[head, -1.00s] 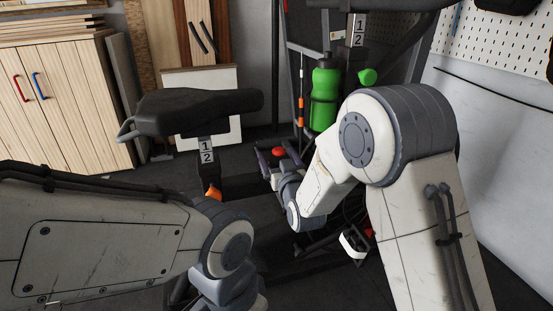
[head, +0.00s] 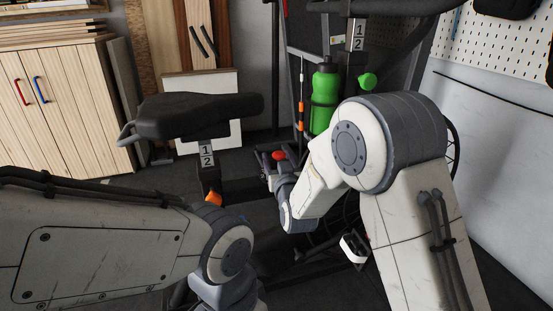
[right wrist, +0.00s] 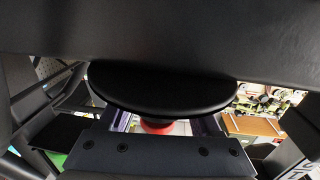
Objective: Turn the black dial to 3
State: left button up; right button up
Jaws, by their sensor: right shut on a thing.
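A red knob (head: 279,155) shows near the middle of the head view, low on the exercise bike. My right gripper (head: 271,160) is at this knob, with its fingers on either side, and appears shut on it. In the right wrist view the red knob (right wrist: 157,127) shows between the fingers, partly hidden by a black rounded disc (right wrist: 160,90). I cannot tell whether that disc is a dial or another part. No black dial with a 3 can be made out. My left arm shows at lower left, but its gripper is outside the picture.
The bike's black saddle (head: 200,113) stands left of my right gripper, with an orange knob (head: 213,197) below it. A green bottle (head: 323,97) and a green knob (head: 367,80) are above right. A wooden cabinet (head: 60,110) stands at far left.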

jog(key=m+h+p, duration=0.1)
jog(key=m+h, duration=0.1)
jog(key=h, duration=0.1)
jog(key=d+m+h+p, duration=0.1)
jog(key=m+h+p, duration=0.1)
jog(key=h, duration=0.1)
jog(key=m+h+p, duration=0.2)
jog(key=h, duration=0.2)
jog(key=shift+s+d+r+m+g, duration=0.1)
jog(key=shift+d+r+m+g, duration=0.05)
jog(key=shift+m+g, duration=0.2)
jog(key=shift+d+m+g+h+p, duration=0.25)
jog(key=shift+m+g+h+p, duration=0.55)
jog(key=shift+h, duration=0.6)
jog(key=shift+s, duration=0.1)
jog(key=o, duration=1.4)
jog(key=shift+c, duration=0.2)
jog(key=shift+p, duration=0.3)
